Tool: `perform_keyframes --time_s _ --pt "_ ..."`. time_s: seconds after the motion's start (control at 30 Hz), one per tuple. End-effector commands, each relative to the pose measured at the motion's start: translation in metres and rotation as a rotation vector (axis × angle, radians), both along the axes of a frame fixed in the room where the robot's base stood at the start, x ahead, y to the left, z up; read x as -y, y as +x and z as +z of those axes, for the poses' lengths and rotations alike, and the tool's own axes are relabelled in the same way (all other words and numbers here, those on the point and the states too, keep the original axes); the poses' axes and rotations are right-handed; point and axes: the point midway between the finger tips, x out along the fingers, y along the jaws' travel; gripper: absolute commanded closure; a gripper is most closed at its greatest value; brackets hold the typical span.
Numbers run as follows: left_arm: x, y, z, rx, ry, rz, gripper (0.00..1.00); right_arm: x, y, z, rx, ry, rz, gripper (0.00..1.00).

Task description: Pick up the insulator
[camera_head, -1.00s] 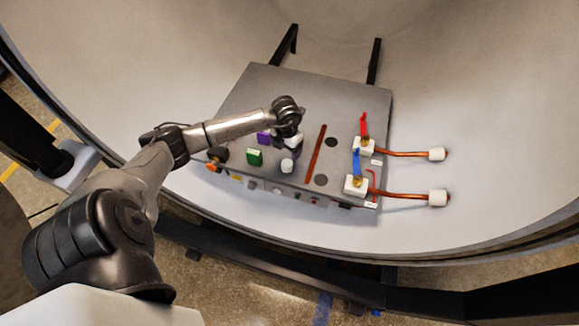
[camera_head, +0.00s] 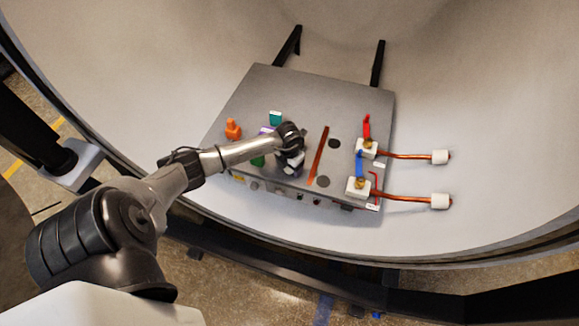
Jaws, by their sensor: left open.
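A small white piece (camera_head: 290,170), which may be the insulator, sits on the grey plate (camera_head: 335,97) toward its front edge. My left gripper (camera_head: 294,159) points down right over it, with its jaws open. The gripper hides part of the white piece, and I cannot tell whether the fingers touch it. My right gripper is not in view.
Orange (camera_head: 233,130), teal (camera_head: 275,118), purple and green pieces stand near my left forearm. Right of the gripper are a copper strip (camera_head: 319,157), red (camera_head: 367,129) and blue handles, and copper rods (camera_head: 405,196) with white ends. The curved chamber wall surrounds the plate.

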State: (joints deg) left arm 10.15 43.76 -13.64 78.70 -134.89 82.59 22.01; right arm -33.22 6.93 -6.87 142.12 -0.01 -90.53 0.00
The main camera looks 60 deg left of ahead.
Motion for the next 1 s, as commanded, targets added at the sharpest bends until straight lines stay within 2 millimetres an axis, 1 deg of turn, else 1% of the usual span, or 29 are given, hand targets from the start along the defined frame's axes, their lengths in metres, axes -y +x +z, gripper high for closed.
perform_keyframes --time_s 0.23,0.8,1.0 --pt "-0.0002 0.0002 -0.0005 0.0 0.0 0.0 0.27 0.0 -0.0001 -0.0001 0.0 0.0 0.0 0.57" --pt "-0.0002 0.0002 -0.0002 0.0 0.0 0.0 0.81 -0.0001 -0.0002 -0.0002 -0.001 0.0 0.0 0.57" --pt "-0.0002 0.0002 0.0001 0.0 0.0 0.0 0.82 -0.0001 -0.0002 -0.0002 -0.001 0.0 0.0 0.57"
